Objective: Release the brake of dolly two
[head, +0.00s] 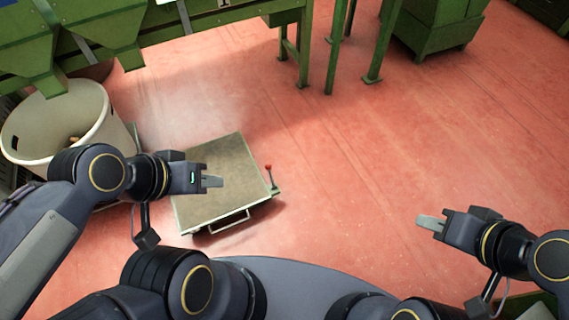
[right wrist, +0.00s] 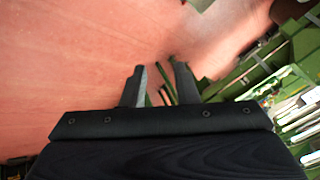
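A low dolly with a flat brown top (head: 215,170) and a pale metal frame stands empty on the floor in the middle left of the head view. A brake lever with a red knob (head: 268,167) stands upright at its right edge. No number is readable on the dolly. My left gripper (head: 221,182) is above the dolly's top, left of the lever; its fingers overlap in this view, so their gap is unclear. My right gripper (head: 420,221) is far right of the dolly over bare floor. The right wrist view shows its two fingers (right wrist: 157,70) apart with nothing between them.
A large cream bin (head: 60,125) stands left of the dolly, partly behind my left arm. A green machine (head: 110,30) with legs runs along the back, with a green cabinet (head: 432,30) further right. The red floor (head: 345,165) right of the dolly is clear.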

